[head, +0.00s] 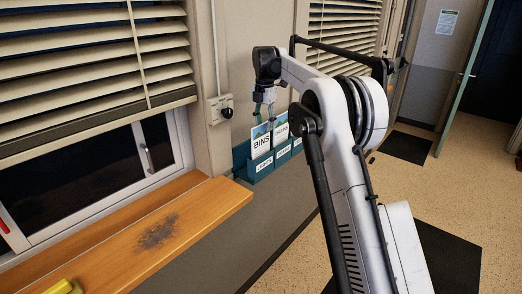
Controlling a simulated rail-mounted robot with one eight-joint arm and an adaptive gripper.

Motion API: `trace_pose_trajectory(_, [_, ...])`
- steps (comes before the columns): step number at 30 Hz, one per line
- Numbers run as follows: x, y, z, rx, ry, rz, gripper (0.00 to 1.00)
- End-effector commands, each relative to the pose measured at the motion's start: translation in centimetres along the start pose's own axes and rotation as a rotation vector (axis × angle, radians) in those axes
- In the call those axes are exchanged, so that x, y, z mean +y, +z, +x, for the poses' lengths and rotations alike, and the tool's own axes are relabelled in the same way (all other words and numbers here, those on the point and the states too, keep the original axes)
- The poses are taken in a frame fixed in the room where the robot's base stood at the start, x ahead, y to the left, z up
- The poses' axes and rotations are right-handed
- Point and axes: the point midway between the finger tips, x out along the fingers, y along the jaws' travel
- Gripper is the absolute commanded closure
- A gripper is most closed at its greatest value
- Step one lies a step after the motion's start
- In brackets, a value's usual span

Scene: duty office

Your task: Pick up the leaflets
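Leaflets stand upright in a teal wall holder (240,160). The front left leaflet (261,142) is marked "BINS". A second leaflet (281,130) stands to its right, its print too small to read. My gripper (264,117) points down just above the top edges of the leaflets. Its two fingers look apart, with nothing clearly between them. I cannot tell whether the fingertips touch a leaflet. My arm hides what lies to the right of the holder.
A wooden sill (110,245) with a dark smudge runs along the window at left. A yellow object (64,287) lies at its near end. A small wall box (221,108) is left of my gripper. Dark mats (406,147) lie on open floor near a door (462,82).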

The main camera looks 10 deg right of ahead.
Motion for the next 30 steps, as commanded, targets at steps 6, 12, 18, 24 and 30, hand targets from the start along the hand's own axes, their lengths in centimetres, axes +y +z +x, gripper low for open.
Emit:
trace_pose_trajectory(6, [0.0,-0.8,1.7,0.000,0.000,0.000,0.71])
trace_pose_trajectory(12, [0.0,-1.3,4.2,0.000,0.000,0.000,0.71])
trace_pose_trajectory(18, [0.0,-1.2,5.2,0.000,0.000,0.000,0.71])
trace_pose_trajectory(24, [0.0,-1.2,5.2,0.000,0.000,0.000,0.75])
trace_pose_trajectory(30, [0.0,-1.2,5.2,0.000,0.000,0.000,1.00])
